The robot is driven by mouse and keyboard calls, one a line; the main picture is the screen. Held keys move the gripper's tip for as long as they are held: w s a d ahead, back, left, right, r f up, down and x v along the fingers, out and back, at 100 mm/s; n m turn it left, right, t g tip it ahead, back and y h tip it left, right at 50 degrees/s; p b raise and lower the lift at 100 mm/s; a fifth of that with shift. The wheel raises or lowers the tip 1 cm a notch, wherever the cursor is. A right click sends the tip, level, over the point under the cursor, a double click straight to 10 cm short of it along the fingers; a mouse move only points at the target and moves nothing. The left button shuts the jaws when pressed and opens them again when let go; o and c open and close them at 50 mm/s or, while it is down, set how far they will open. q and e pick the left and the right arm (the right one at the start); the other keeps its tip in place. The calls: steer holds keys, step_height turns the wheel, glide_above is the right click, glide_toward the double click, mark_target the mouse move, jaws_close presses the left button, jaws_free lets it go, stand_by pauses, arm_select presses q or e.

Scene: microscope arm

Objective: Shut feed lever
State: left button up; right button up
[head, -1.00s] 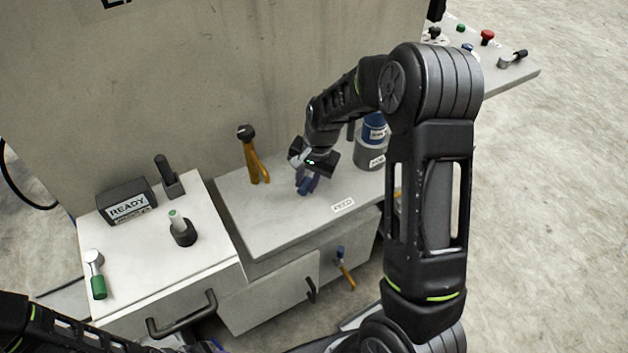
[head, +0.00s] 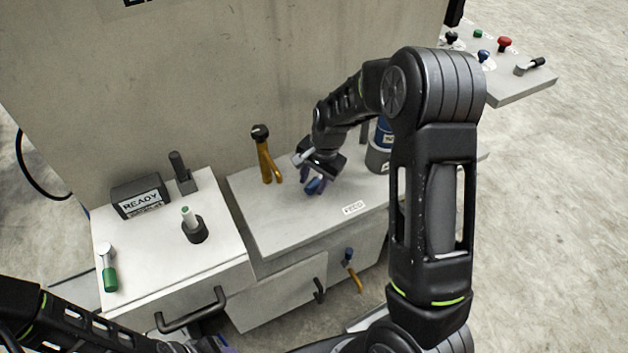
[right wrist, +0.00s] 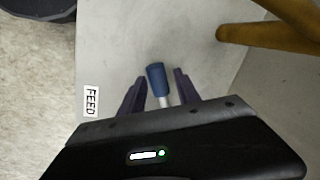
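The feed lever has a blue handle (right wrist: 157,79) on a pale metal stem, beside the FEED label (right wrist: 91,101) in the right wrist view. In the head view its blue end (head: 316,186) shows low over the grey bench top, near the FEED label (head: 354,208). My right gripper (right wrist: 158,86) is open, with one purple finger on each side of the lever. It also shows over the lever in the head view (head: 313,182). The lever's base is hidden by the gripper body. My left arm enters at the lower left; its finger state is unclear.
A yellow lever (head: 265,158) stands left of my right gripper, and a blue-topped container (head: 379,150) stands to the right. A white cabinet (head: 160,265) at left holds a READY box (head: 140,198) and a green-handled lever (head: 109,270). A side panel (head: 520,85) carries coloured knobs.

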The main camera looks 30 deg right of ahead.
steer(key=shift+o, duration=0.6)
step_height(320, 180, up, 8)
steer(key=s, duration=0.1)
steer(key=shift+s+d+f, duration=0.2)
steer(key=shift+s+d, duration=0.05)
steer(key=shift+d, duration=0.15)
